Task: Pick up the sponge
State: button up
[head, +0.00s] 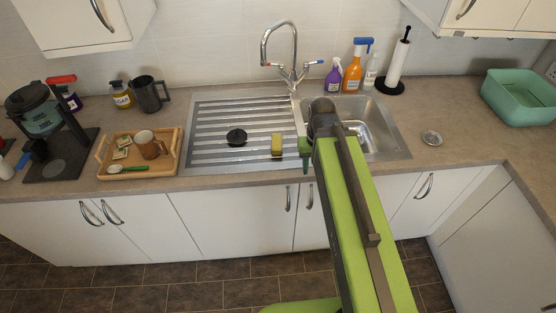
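A yellow sponge (277,144) with a darker edge at its base is on the right part of the ribbed steel drainer (215,160), left of the sink bowl. My green arm reaches up from the bottom of the picture to the sink. My gripper (305,158) is at the arm's far end, just right of the sponge, with a small gap seen between them. The gripper is small and partly hidden by my arm, so whether its fingers are open cannot be made out.
A black round item (236,137) lies on the drainer left of the sponge. The faucet (291,55) rises behind. Bottles (354,72) and a paper towel holder (398,62) stand behind the bowl. A wooden tray (170,163) with a mug is at left, a green tub (518,98) at right.

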aim_at(276, 139)
jog(key=z, duration=0.35)
jog(key=k, duration=0.15)
jog(key=u, duration=1.45)
jog(key=i, duration=0.6)
jog(key=u, duration=0.75)
jog(key=k, duration=0.95)
jog(key=z, duration=0.1)
jog(key=i, duration=0.95)
jog(key=u, duration=0.1)
